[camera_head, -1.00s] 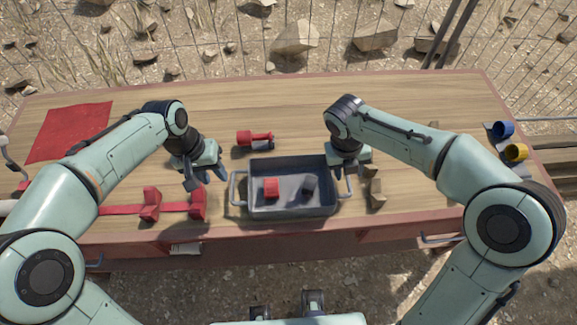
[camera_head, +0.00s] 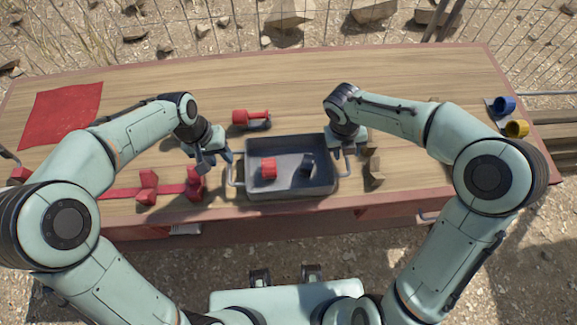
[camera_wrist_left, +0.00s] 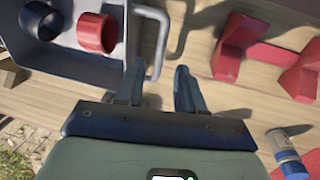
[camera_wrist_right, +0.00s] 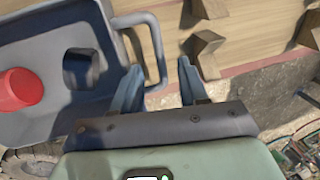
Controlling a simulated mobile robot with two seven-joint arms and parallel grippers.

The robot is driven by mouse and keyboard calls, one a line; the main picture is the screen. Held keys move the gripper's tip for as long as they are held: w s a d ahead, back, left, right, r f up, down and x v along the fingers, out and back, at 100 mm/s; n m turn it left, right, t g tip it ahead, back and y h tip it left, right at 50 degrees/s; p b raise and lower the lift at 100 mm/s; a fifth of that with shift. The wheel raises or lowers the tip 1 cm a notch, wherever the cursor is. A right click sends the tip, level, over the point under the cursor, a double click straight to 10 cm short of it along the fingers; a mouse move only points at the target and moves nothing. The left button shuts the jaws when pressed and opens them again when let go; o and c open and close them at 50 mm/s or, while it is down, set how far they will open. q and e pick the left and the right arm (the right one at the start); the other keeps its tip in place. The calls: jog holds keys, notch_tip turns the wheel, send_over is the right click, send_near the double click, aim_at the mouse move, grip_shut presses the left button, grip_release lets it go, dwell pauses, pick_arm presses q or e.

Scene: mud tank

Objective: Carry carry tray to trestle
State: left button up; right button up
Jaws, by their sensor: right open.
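The grey carry tray (camera_head: 290,193) sits on the wooden table with a handle at each end. It holds a red cup-like piece (camera_head: 268,168) and a dark one (camera_head: 307,166). My left gripper (camera_head: 213,163) is open and empty by the tray's left handle (camera_wrist_left: 160,45); in the left wrist view its fingertips (camera_wrist_left: 158,70) are close around the handle's line. My right gripper (camera_wrist_right: 157,66) is open, its fingertips either side of the right handle (camera_wrist_right: 158,52), not closed on it. I cannot tell surely which piece is the trestle; red notched supports (camera_head: 147,187) stand left of the tray.
Wooden crossed blocks (camera_head: 375,168) stand just right of the tray. A red and dark tool (camera_head: 252,118) lies behind it. A red cloth (camera_head: 62,112) lies far left; blue and yellow rings (camera_head: 516,128) are far right. The table's back middle is clear.

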aim_at(229, 167)
pick_arm(q)
jog(key=f, duration=0.2)
jog(key=d+f, duration=0.1)
jog(key=f, duration=0.4)
jog(key=shift+d+f, duration=0.1)
jog(key=shift+d, duration=0.05)
pick_arm(e)
jog(key=x, duration=0.7)
jog(key=shift+f, duration=0.2)
pick_arm(q)
grip_shut()
pick_arm(e)
grip_shut()
jog(key=shift+w, duration=0.1)
